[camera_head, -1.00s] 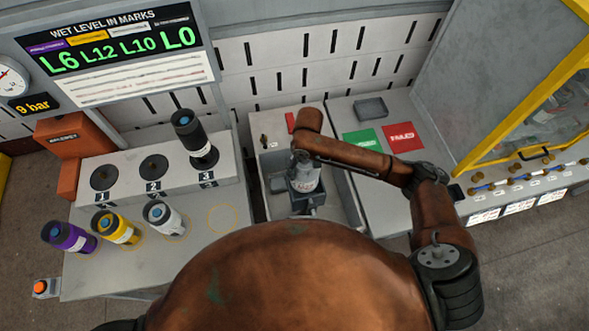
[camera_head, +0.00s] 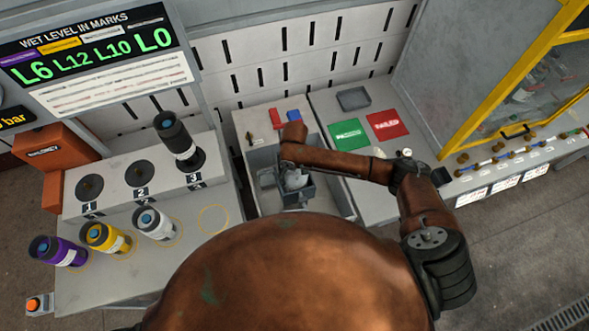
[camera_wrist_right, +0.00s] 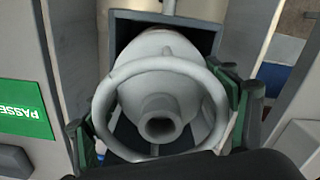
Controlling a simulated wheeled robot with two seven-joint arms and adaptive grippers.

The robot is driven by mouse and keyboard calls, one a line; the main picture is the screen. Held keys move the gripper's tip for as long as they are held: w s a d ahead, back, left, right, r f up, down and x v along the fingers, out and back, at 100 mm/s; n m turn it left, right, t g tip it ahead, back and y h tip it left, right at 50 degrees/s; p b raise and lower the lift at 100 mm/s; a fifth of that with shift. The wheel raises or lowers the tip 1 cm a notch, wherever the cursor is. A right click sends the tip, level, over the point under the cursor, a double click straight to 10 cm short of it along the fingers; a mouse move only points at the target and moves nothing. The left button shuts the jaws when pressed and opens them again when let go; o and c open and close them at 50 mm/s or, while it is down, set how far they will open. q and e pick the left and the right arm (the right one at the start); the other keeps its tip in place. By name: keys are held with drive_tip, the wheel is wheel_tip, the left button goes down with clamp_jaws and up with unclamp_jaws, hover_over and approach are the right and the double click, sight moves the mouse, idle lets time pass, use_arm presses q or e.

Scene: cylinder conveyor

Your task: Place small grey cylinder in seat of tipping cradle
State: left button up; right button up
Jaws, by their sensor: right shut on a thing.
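The small grey cylinder (camera_wrist_right: 158,100), with a round collar ring and a hollow neck, shows end-on in the right wrist view. My right gripper (camera_wrist_right: 162,122) is shut on it, with green-padded fingers on both sides. The dark box-shaped seat of the tipping cradle (camera_wrist_right: 122,28) surrounds its far part; whether it rests on the bottom is hidden. In the head view the cylinder (camera_head: 296,179) and my right gripper (camera_head: 294,170) are at the cradle (camera_head: 298,197), in the grey trough, partly hidden by my arm. My left gripper is not in view.
Purple (camera_head: 58,251), yellow (camera_head: 105,238) and white (camera_head: 153,223) cylinders stand on the left bench. A black cylinder (camera_head: 178,140) stands at place 3. Green (camera_head: 349,134) and red (camera_head: 387,125) pads and a grey tray (camera_head: 353,98) lie to the right of the trough.

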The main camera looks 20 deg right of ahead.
drive_tip(key=shift+w+f, duration=0.1)
drive_tip(key=shift+f, duration=1)
drive_tip(key=o, duration=2.1)
drive_tip(key=shift+f, duration=0.2)
drive_tip(key=shift+c, duration=0.2)
wheel_tip(320, 180, up, 13)
drive_tip(key=shift+f, duration=0.2)
